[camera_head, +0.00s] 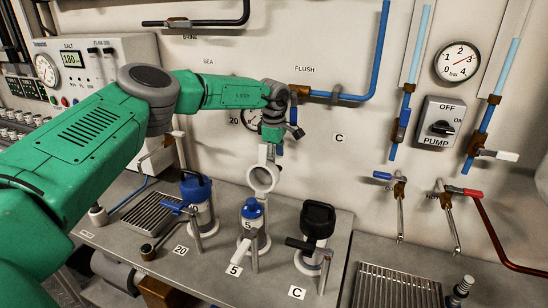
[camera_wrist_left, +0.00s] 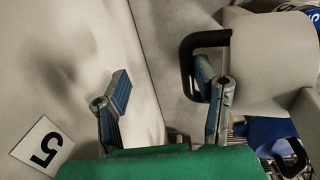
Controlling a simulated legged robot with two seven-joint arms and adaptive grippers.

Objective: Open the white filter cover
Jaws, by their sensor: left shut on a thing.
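The white filter cover (camera_head: 263,179) shows in the head view as a pale ring with an upright tab. It stands raised above the middle filter, the one labelled 5, whose blue cap (camera_head: 252,209) and white lever (camera_head: 241,252) show below. My left gripper (camera_head: 270,143) is at the top of the tab, shut on it. In the left wrist view the gripper's two fingers (camera_wrist_left: 163,88) stand apart with pale surfaces between and behind them; the contact is unclear there. The label 5 (camera_wrist_left: 43,145) lies at the lower left. My right gripper is not in view.
A blue-topped filter (camera_head: 196,188) stands to the left and a black-topped filter (camera_head: 317,220) to the right. Drain grates (camera_head: 155,214) and valve handles (camera_head: 390,177) lie around them. The wall with pipes and gauge (camera_head: 457,62) is close behind.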

